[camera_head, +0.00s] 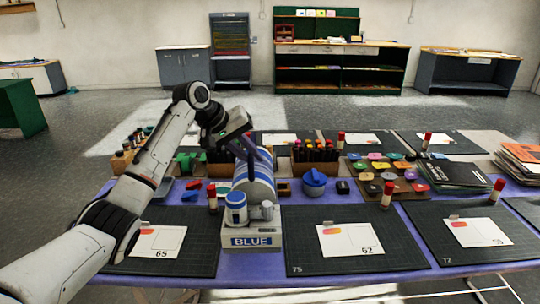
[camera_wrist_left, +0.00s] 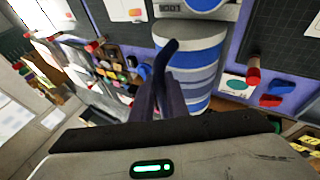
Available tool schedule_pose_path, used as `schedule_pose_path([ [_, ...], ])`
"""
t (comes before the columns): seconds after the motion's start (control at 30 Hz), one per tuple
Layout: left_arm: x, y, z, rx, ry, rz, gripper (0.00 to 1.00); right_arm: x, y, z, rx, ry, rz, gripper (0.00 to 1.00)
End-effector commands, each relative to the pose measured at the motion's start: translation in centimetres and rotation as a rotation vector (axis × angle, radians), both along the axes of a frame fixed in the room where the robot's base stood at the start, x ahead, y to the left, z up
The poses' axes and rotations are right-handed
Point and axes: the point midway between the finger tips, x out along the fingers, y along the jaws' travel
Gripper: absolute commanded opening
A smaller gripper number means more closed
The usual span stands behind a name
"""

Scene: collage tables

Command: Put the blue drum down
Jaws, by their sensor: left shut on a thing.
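The blue drum (camera_head: 257,182) is a white cylinder with blue bands, behind the white stand (camera_head: 250,240) labelled BLUE. It also shows in the wrist view (camera_wrist_left: 192,68). My left gripper (camera_head: 258,152) reaches down over the drum from behind and left, shut on it. In the wrist view its dark fingers (camera_wrist_left: 160,88) overlap the drum's left side. The exact grip and the drum's underside are hidden, so I cannot tell whether it touches the table. My right gripper is not in view.
A small blue-and-white canister (camera_head: 236,210) stands at the label. A blue lidded pot (camera_head: 314,183) is to the right. Dark mats (camera_head: 300,255) with cards and red-capped glue sticks (camera_head: 386,195) lie along the front. Marker racks (camera_head: 316,168) stand behind.

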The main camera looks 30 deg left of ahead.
Motion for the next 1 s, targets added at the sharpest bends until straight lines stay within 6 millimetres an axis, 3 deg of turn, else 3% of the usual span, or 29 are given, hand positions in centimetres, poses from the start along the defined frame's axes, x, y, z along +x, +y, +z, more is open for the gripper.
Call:
schedule_pose_path([
  [0.2, 0.1, 0.0, -2.8, -0.002, -0.011, -0.001, 0.0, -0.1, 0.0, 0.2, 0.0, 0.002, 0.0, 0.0],
  [0.47, 0.2, 0.0, -4.3, -0.002, -0.012, 0.001, 0.0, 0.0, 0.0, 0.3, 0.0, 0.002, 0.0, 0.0],
  [0.7, 0.2, 0.0, -7.1, -0.002, -0.011, -0.001, 0.0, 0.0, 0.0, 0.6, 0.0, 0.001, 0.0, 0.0],
  [1.0, 0.2, 0.0, -7.4, -0.002, -0.013, 0.0, 0.0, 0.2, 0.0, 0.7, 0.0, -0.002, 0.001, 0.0],
])
